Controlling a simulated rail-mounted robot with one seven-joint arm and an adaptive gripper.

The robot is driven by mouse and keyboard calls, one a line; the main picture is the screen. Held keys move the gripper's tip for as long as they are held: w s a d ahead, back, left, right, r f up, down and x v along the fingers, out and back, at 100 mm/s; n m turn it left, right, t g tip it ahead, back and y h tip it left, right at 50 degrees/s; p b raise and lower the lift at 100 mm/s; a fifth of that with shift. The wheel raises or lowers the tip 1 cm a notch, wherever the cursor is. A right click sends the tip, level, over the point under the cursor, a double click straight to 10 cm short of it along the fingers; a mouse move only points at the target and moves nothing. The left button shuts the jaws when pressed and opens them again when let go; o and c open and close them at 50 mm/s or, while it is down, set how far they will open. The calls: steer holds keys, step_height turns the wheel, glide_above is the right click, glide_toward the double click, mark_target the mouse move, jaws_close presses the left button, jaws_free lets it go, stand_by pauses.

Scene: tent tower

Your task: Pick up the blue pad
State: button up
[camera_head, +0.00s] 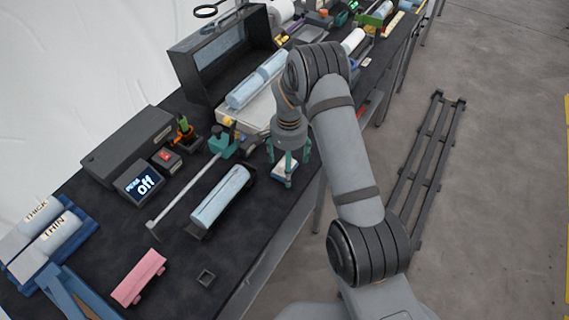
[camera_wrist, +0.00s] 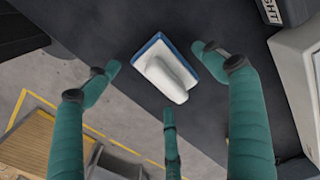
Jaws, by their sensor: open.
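The blue pad (camera_wrist: 152,43) lies flat on the dark bench top, with a white body and raised white handle (camera_wrist: 172,82) on top of it. In the head view the pad (camera_head: 284,174) is near the bench's front edge, partly hidden by my fingers. My gripper (camera_head: 288,158) points down just above it, with green fingers. In the wrist view my gripper (camera_wrist: 160,78) is open, its fingers spread around the pad with gaps on the sides. Nothing is held. I cannot tell whether a fingertip touches the handle.
A roller on a dark tray (camera_head: 221,197) and a teal-ended rod stand (camera_head: 222,143) are to the left. A light tray with blue rolls (camera_head: 257,85) is behind. A pink block (camera_head: 139,277) lies at the lower left. The bench edge drops to the floor at the right.

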steer(key=shift+w+f, duration=0.1)
steer(key=shift+f, duration=0.15)
steer(key=shift+r, duration=0.1)
steer(key=shift+c, duration=0.5)
steer(key=shift+c, duration=0.5)
steer(key=c, duration=1)
